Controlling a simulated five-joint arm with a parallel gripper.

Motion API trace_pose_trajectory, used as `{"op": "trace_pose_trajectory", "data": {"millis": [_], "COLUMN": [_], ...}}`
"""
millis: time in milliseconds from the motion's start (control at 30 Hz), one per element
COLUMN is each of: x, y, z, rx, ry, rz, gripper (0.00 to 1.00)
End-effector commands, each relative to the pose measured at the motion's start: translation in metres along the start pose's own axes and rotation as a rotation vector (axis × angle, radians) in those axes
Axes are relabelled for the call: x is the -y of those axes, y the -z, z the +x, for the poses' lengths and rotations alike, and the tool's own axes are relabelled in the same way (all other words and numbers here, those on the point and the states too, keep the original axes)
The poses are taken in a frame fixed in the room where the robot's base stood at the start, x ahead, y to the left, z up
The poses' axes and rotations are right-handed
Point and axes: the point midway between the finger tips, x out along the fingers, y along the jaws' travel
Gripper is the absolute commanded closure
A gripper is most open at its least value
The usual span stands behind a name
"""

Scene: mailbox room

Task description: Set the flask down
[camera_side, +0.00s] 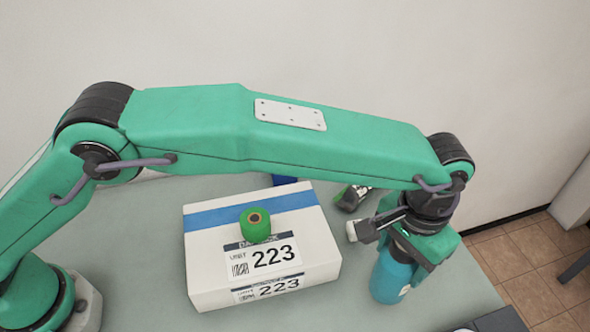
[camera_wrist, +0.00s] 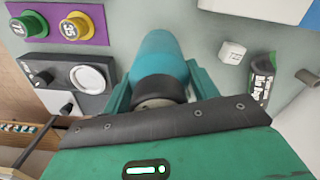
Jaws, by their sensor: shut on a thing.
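The flask (camera_side: 388,278) is a teal-blue bottle at the right of the table in the side view. It hangs upright, or nearly so, below my gripper (camera_side: 412,250). In the wrist view the flask (camera_wrist: 160,52) shows its teal body and black cap between the two green fingers of my gripper (camera_wrist: 160,88). My gripper is shut on the flask near its top. The fingers partly hide its upper part in the side view. I cannot tell whether its base touches the grey table (camera_side: 130,230).
A white box (camera_side: 205,255) marked 223 carries a green roll (camera_side: 256,225). A purple mat (camera_wrist: 47,42) and grey panel (camera_wrist: 60,98) lie left, near the table edge.

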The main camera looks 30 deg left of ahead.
Motion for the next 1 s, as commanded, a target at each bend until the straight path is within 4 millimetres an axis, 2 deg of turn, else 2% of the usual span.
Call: {"op": "trace_pose_trajectory", "data": {"millis": [133, 433, 933, 967, 1000], "x": [0.0, 0.0, 0.0, 0.0, 0.0], "y": [0.0, 0.0, 0.0, 0.0, 0.0], "z": [0.006, 0.036, 0.043, 0.043, 0.043], "rx": [0.001, 0.0, 0.0, 0.001, 0.001], "ry": [0.0, 0.0, 0.0, 0.0, 0.0], "rz": [0.0, 0.0, 0.0, 0.0, 0.0], "gripper": [0.72, 0.72, 0.72, 0.35, 0.28]}}
